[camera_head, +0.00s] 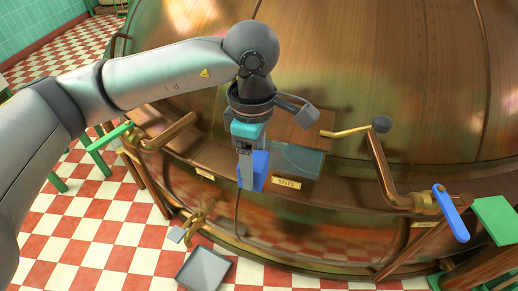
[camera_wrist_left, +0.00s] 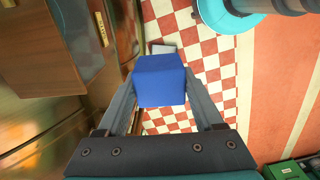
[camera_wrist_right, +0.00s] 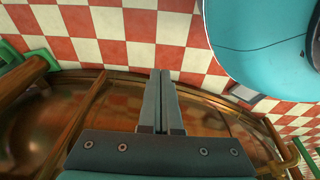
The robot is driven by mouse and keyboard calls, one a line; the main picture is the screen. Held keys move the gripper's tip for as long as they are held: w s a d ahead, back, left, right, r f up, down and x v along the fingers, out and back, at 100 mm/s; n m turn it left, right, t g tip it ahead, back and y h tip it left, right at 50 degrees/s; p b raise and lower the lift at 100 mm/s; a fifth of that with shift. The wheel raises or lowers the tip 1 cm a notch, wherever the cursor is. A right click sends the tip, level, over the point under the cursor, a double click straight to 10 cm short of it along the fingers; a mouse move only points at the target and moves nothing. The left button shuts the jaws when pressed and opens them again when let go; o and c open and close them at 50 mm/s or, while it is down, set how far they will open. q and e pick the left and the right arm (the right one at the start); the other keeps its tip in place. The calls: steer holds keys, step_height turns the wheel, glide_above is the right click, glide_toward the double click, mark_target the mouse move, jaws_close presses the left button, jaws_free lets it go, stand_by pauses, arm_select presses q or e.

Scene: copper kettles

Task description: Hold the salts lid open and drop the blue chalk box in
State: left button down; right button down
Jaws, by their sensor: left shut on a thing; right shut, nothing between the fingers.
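My left gripper (camera_head: 248,172) is shut on the blue chalk box (camera_head: 260,170). In the left wrist view the blue chalk box (camera_wrist_left: 160,80) sits between both fingers. It is in the air, just left of the salts box (camera_head: 297,172), a wooden box with a SALTS label (camera_head: 286,183) on its front. The top of that box looks dark and greenish; I cannot tell whether its lid is up. A wooden box side (camera_wrist_left: 38,48) fills the upper left of the left wrist view. My right gripper (camera_wrist_right: 160,102) is shut and empty, away from the box; the head view does not show it.
A big copper kettle (camera_head: 400,70) rises behind the box. A brass rod (camera_head: 346,132) with a grey knob (camera_head: 381,124) sticks out to its right. A blue handle (camera_head: 451,213) and a green stool (camera_head: 496,215) are farther right. A grey tray (camera_head: 203,270) lies on the floor.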

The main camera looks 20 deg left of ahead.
stand_by(0.5)
steer(key=w+a+r+m+y, duration=0.1)
steer(key=w+a+r, duration=0.4)
steer(key=w, duration=0.4)
steer(key=w+a+r+m+y, duration=0.15)
steer(key=w+a+r, duration=0.25)
steer(key=w+r, duration=0.45)
steer(key=w+a+r+m+y, duration=0.1)
steer(key=w+a+r, duration=0.4)
steer(key=w, duration=0.5)
step_height(320, 180, up, 41)
steer(key=m+h, duration=0.2)
steer(key=h, duration=0.2)
glide_above(385, 117)
steer(key=shift+s+f, duration=0.1)
steer(key=shift+f, duration=3.25)
steer(key=shift+f, duration=0.15)
